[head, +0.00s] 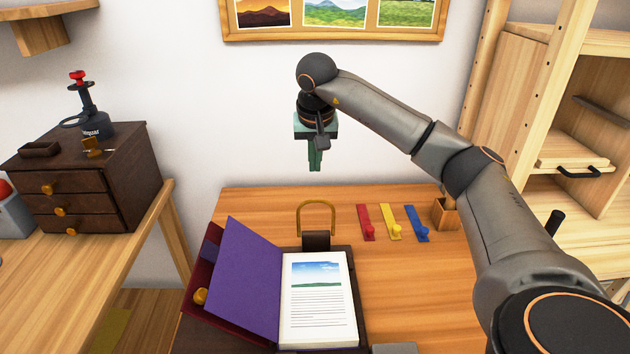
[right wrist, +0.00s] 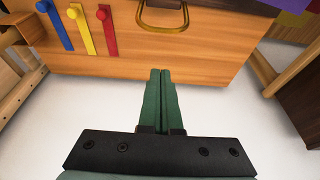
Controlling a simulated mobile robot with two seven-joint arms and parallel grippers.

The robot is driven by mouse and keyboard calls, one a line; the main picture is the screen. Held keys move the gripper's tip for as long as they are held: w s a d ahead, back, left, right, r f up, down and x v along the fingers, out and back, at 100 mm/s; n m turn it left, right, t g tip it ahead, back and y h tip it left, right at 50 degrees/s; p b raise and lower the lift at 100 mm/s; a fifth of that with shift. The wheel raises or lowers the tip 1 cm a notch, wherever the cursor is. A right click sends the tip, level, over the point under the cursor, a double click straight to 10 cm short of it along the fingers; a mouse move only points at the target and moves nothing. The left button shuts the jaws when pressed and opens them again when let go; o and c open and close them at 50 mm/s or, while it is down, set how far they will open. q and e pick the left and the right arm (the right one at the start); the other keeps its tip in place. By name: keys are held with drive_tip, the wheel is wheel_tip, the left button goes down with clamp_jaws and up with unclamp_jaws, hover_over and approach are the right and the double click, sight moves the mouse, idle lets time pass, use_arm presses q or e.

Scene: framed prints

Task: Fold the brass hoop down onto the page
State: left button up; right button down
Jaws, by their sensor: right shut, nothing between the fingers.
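The brass hoop (head: 317,217) stands upright at the far edge of the open book, on a dark mount (head: 316,241). It also shows at the top of the right wrist view (right wrist: 162,18). The white page (head: 318,300) lies flat in front of it, with a landscape picture and printed lines. My right gripper (head: 316,168) hangs fingers-down in the air above and behind the hoop, apart from it. Its green fingers are shut and empty, and they show pressed together in the right wrist view (right wrist: 160,75). My left gripper is not in view.
The book's purple-lined cover (head: 238,280) leans open to the left of the page. Red (head: 365,222), yellow (head: 390,222) and blue (head: 416,223) strips with knobs lie to the right, near a small wooden box (head: 445,213). A dark drawer chest (head: 85,180) stands at left.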

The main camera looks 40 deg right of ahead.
wheel_tip(320, 180, down, 8)
drive_tip(key=b, duration=0.1)
drive_tip(key=shift+s+a+r+b, duration=0.2)
drive_tip(key=shift+s+a+b, duration=0.1)
drive_tip(key=shift+s, duration=0.05)
idle(0.7)
